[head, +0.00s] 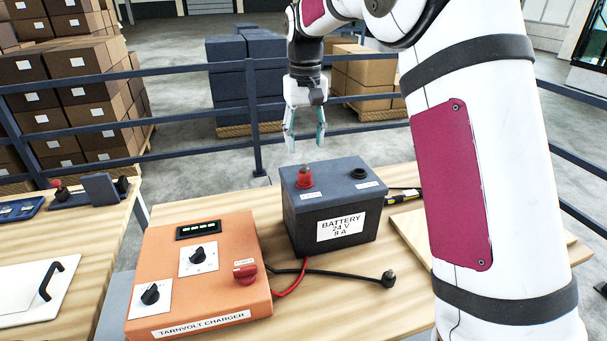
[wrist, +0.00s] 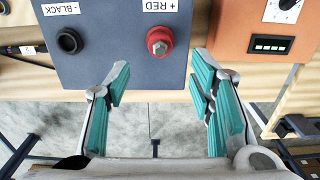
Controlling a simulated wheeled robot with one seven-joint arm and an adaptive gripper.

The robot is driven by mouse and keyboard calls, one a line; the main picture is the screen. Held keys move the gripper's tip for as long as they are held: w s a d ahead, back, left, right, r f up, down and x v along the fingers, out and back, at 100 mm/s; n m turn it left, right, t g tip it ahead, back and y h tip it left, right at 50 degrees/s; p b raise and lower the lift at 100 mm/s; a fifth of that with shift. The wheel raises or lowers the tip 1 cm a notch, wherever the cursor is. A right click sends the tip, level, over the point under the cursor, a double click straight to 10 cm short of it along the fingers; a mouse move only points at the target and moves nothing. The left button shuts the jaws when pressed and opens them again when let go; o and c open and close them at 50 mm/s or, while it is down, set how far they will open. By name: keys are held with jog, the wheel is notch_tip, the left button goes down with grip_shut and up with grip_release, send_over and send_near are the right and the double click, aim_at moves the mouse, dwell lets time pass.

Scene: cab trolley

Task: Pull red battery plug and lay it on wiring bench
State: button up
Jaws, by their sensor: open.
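The red battery plug (head: 305,178) sits upright on the dark battery (head: 338,231), at the terminal labelled red. In the wrist view the plug (wrist: 159,41) is a red round body with a metal hex top, beside the "+ RED" label. My gripper (head: 304,142) is open and empty, above and just behind the battery's far edge. In the wrist view its teal-padded fingers (wrist: 162,75) stand apart, with the plug ahead of the gap, untouched. A wooden bench (head: 340,318) carries the battery; another wooden bench (head: 75,243) is at left. I cannot tell which is the wiring bench.
An orange charger (head: 205,278) with a red knob (head: 245,273) stands left of the battery. A black cable plug (head: 388,279) lies in front on the bench. The battery's black socket (head: 359,174) looks empty. A railing (head: 180,140) runs behind. The left bench holds a white panel (head: 35,283).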

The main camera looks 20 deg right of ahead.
aim_at(305, 165)
jog(key=shift+f+b, duration=0.65)
jog(key=shift+f, duration=3.85)
grip_shut()
jog(key=shift+r, duration=0.1)
jog(key=shift+r+p, duration=0.45)
jog(key=shift+r, duration=2.5)
